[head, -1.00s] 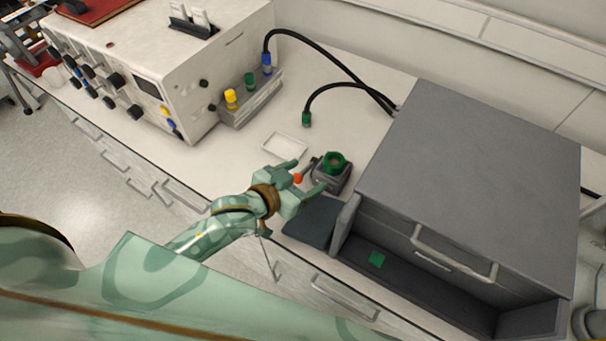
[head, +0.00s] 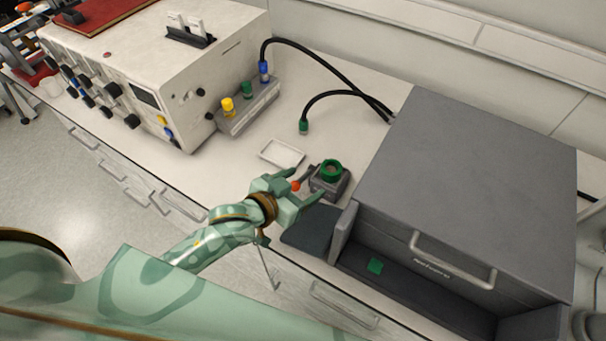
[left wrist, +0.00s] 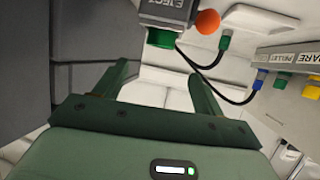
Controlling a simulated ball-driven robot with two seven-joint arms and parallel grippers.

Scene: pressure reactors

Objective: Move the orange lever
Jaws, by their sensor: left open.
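The orange lever knob (head: 295,186) is a small ball on the left side of a grey device with a green ring (head: 331,170) on top. It also shows in the left wrist view as an orange ball (left wrist: 207,22) beside a grey block marked EJECT (left wrist: 165,10). My left gripper (head: 297,187) is open, and in the head view its fingers appear on either side of the knob. In the left wrist view the fingers (left wrist: 160,85) are apart and empty, with the knob beyond them. Contact cannot be told. My right gripper is not in view.
A large grey box (head: 470,170) with a handle stands just right of the device. A white tray (head: 282,153) lies behind the gripper. A white instrument (head: 165,60) and a rack with yellow, green and blue caps (head: 247,108) stand to the left.

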